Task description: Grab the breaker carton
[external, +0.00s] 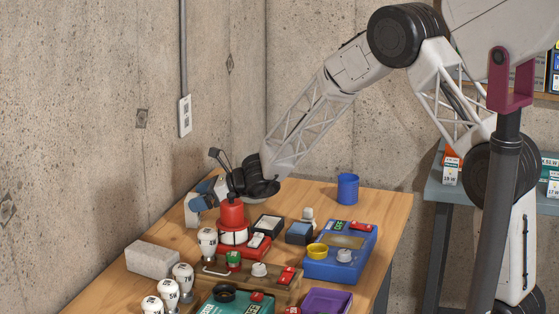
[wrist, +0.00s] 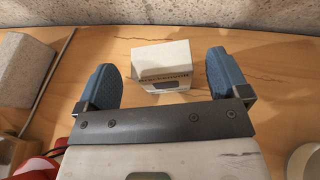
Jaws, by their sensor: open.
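The breaker carton (wrist: 163,62) is a small white box with dark printing on its front. In the wrist view it stands on the wooden table between my fingertips and a little beyond them. In the external view I cannot clearly make it out near the gripper. My gripper (wrist: 167,78) is open and empty, with blue finger pads on either side of the carton's line. In the external view my gripper (external: 200,195) is low over the table's far left part, behind the red bottle.
A grey block (external: 152,259) lies at the left edge; it also shows in the wrist view (wrist: 22,72). A red bottle (external: 232,220), several bulbs, a blue case (external: 340,262) and a blue cup (external: 347,188) crowd the table (external: 393,205). A concrete wall stands behind.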

